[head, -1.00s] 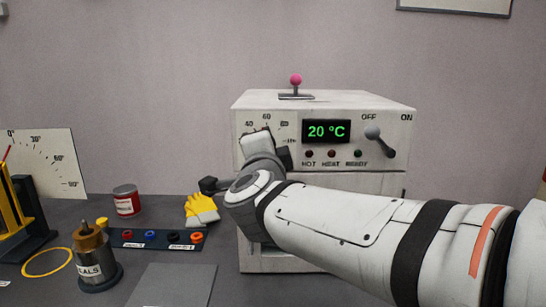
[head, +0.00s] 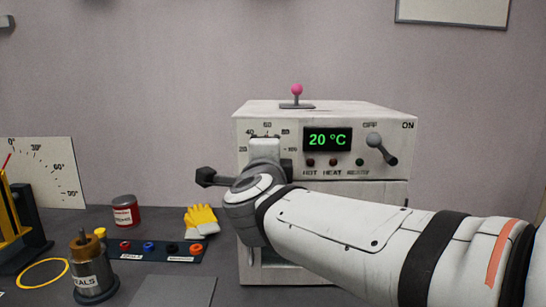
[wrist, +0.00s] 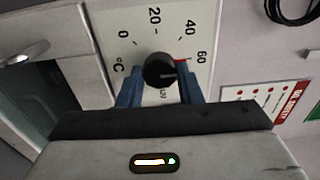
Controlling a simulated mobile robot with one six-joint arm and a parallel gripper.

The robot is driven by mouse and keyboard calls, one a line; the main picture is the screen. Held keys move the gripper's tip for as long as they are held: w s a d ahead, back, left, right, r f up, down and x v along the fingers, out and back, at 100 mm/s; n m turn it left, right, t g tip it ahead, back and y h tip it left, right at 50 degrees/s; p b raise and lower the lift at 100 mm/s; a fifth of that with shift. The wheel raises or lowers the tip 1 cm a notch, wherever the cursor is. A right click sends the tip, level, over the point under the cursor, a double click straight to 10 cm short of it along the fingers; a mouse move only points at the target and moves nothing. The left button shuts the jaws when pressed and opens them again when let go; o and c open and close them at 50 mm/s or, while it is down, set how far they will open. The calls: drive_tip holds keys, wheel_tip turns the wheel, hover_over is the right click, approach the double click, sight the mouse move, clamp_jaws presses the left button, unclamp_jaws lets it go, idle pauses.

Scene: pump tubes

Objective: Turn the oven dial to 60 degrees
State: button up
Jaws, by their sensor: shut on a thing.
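The oven (head: 330,190) is a white box with a green display (head: 327,139) reading 20 °C. Its black round dial (wrist: 158,69) sits on a white scale (wrist: 133,20) numbered 0, 20, 40, 60 in the wrist view. A short red mark lies between dial and 60; I cannot tell whether it belongs to the dial or the scale. A pale line shows on the dial's face. My gripper (wrist: 160,88) has its blue fingers on either side of the dial, shut on it. In the head view my wrist hides the dial, leaving the scale's upper numbers visible.
A switch lever (head: 381,148) by OFF and ON is right of the display, and a pink-knobbed lever (head: 297,92) stands on top. Left on the bench are yellow gloves (head: 201,219), a red can (head: 124,211) and a metal cylinder (head: 93,274).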

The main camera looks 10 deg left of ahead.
drive_tip(key=o, duration=1)
drive_tip(key=p+v, duration=0.1)
drive_tip(key=v, duration=0.6)
drive_tip(key=shift+s+d, duration=0.1)
drive_tip(key=shift+s, duration=0.3)
